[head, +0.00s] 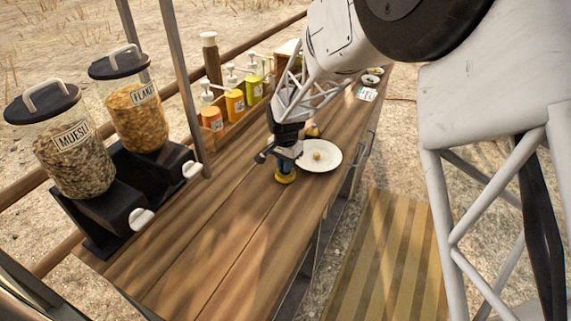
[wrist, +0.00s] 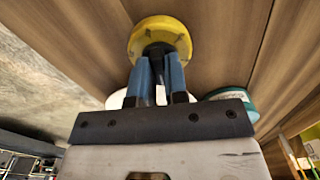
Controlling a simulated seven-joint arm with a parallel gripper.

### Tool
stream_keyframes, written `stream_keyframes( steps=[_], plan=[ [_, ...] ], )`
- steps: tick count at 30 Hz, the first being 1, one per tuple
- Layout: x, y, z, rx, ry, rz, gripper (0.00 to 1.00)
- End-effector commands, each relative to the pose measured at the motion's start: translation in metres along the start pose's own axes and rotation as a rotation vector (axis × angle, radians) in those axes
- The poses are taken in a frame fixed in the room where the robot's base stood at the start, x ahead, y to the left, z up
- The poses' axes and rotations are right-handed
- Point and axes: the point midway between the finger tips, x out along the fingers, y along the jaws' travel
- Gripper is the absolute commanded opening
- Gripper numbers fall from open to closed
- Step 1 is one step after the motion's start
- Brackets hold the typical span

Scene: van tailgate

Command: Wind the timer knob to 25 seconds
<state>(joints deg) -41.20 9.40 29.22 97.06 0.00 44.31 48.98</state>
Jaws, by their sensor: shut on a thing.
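The timer is a yellow round piece (head: 286,178) on the wooden counter, directly under my gripper (head: 285,166). In the wrist view the yellow timer (wrist: 142,38) lies just beyond my fingertips, with a dark knob (wrist: 158,50) at its middle. The two blue fingers of my gripper (wrist: 159,68) are closed on the dark knob from both sides. The gripper points down at the timer. I cannot read any marks or a pointer on the timer, so its setting does not show.
A white plate (head: 326,162) with a small item on it is right beside the timer. A teal round container (wrist: 238,100) shows near the gripper in the wrist view. Muesli (head: 70,150) and flakes (head: 136,110) dispensers stand left; pump bottles (head: 234,104) stand behind. The front counter is clear.

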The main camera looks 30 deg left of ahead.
Motion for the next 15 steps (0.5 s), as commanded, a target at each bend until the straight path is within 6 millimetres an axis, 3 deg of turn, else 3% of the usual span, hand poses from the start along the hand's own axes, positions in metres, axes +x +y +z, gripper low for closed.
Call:
stream_keyframes(
  steps=[8,15],
  plan=[
    [0.0005,0.0002,0.0002,0.017,-0.001,0.001,0.06],
    [0.0006,0.0002,0.0003,0.144,-0.001,0.001,0.06]
  ],
)
